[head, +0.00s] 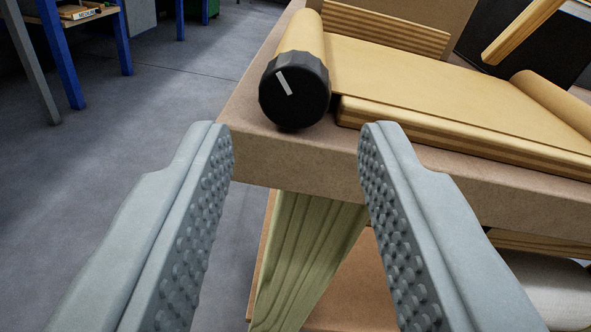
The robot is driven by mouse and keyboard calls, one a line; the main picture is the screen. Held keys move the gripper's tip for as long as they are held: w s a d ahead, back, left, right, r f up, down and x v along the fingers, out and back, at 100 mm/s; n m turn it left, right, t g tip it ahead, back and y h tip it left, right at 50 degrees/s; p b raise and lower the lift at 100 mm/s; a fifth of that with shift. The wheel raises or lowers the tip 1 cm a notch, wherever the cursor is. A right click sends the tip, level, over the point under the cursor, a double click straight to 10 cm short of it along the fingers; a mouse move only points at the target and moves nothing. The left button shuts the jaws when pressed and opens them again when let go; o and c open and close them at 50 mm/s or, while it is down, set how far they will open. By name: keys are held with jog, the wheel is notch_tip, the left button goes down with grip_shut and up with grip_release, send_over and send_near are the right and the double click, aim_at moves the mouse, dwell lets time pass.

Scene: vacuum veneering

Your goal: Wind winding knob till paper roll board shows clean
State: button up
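The winding knob (294,91) is black and ribbed with a white index line. It sits at the near end of a roll of tan paper (304,36), close to the table's left corner. A sheet of tan paper covers the paper roll board (440,121), running right to a second roll (551,101). I see no marks on the paper from here. My gripper (297,140) is open and empty. Its two grey studded fingers stand wide apart, in front of and a little below the knob, apparently not touching it.
The brown table top (250,135) has its front edge just beyond my fingertips, with a wooden leg (305,250) below. A striped wooden block (385,27) and a slanted wooden bar (520,32) are behind the board. A blue-framed rack (62,60) stands far left. Grey floor is clear at left.

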jog(key=s+d, duration=0.2)
jog(key=s, duration=1.1)
jog(key=shift+s+r, duration=0.15)
jog(key=shift+s, duration=0.05)
